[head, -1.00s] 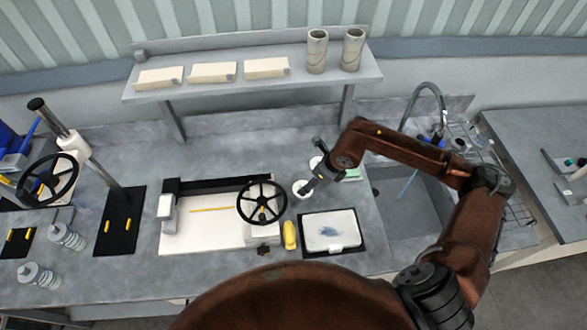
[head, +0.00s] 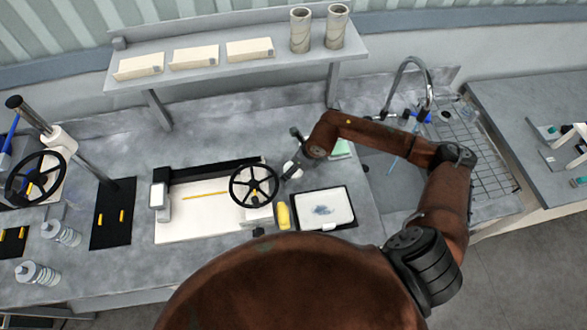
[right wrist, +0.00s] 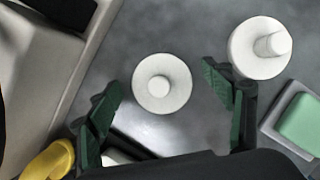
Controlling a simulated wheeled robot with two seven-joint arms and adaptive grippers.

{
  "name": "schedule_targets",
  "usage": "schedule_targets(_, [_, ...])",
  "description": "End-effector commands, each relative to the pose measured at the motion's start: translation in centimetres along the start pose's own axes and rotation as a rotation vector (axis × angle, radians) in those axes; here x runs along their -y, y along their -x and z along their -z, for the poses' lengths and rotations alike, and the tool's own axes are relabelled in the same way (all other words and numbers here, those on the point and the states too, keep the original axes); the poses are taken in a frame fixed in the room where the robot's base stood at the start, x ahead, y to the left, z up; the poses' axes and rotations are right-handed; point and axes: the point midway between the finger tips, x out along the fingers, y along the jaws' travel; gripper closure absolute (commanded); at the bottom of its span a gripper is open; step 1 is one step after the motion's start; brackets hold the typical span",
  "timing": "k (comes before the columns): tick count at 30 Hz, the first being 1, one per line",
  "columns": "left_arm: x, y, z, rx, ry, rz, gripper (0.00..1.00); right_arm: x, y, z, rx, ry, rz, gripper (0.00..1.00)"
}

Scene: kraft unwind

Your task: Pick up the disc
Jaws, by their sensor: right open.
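Two white round pieces lie on the grey counter in the right wrist view. One is a disc (right wrist: 161,84) with a small raised knob in its middle. The other (right wrist: 260,47) carries a taller white stub and lies further right. My right gripper (right wrist: 160,92) is open, with green-padded fingers on either side of the knobbed disc and nothing held. In the head view my right gripper (head: 293,166) is over the counter, right of the black handwheel, and largely hides the white pieces. My left gripper is not in view.
A white-bedded machine with a black handwheel (head: 254,186) stands left of the gripper. A yellow object (head: 283,215) and a white tray on a black mat (head: 347,222) lie nearer me. A green-topped block (right wrist: 300,122) is on the right, before the sink.

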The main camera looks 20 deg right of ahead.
Motion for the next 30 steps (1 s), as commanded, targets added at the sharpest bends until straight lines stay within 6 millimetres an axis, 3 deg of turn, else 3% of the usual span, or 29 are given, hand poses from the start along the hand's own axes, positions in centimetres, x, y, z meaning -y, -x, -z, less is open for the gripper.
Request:
schedule_targets(2, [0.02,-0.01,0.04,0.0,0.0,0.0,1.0,0.0,0.01,0.0,0.0,0.0,0.0,0.26])
schedule_targets(24, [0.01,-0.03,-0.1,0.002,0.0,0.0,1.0,0.02,0.09,-0.07,0.002,0.0,0.0,0.76])
schedule_targets(30, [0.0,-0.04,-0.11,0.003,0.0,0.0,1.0,0.02,0.11,-0.08,0.002,0.0,0.0,0.76])
